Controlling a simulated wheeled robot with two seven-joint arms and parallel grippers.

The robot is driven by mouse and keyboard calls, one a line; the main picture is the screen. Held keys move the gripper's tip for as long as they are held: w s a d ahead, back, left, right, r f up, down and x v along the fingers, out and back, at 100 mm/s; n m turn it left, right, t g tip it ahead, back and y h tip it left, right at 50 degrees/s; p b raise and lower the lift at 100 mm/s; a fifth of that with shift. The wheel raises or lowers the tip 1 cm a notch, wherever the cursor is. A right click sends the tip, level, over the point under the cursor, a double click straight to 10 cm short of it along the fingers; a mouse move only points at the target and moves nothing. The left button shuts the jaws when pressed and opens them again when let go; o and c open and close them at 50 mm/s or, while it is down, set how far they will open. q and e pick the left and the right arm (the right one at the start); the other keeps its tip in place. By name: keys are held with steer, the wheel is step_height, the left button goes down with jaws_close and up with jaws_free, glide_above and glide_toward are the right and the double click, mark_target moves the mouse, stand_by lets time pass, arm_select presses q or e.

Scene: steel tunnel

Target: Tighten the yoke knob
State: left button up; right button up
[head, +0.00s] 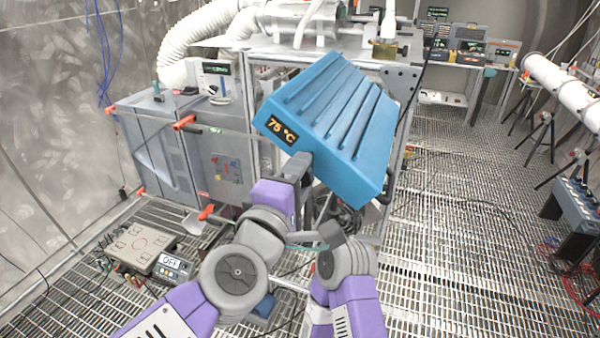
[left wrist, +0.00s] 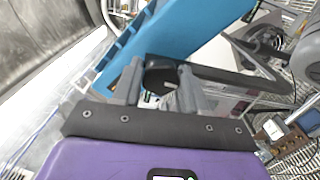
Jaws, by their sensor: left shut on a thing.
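My left gripper (head: 298,168) is shut on the dark handle (left wrist: 160,66) of a blue ribbed box (head: 325,118). The box is held up and tilted in the middle of the head view, with an orange "75 °C" display on its near left face. In the left wrist view the two fingers (left wrist: 159,88) stand on either side of the handle, and the blue box (left wrist: 185,32) extends beyond them. The box hides part of the bench behind it. I cannot make out the yoke knob. My right arm shows below the box, but its gripper cannot be made out.
A steel bench (head: 400,80) with vacuum parts stands behind the box. A grey cabinet (head: 215,160) with orange-red handles is at left. A control box marked "OFF" (head: 172,268) lies on the grated floor. A white tube (head: 565,90) on tripods is at right. Floor at right centre is mostly clear.

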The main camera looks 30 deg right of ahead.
arm_select(q)
steer(key=shift+w+f, duration=0.1)
steer(key=shift+f, duration=0.1)
stand_by(0.4)
steer(key=o, duration=1)
steer(key=shift+w+a+r, duration=0.1)
steer(key=v, duration=0.7)
steer(key=shift+s+a, duration=0.2)
steer(key=shift+s, duration=0.05)
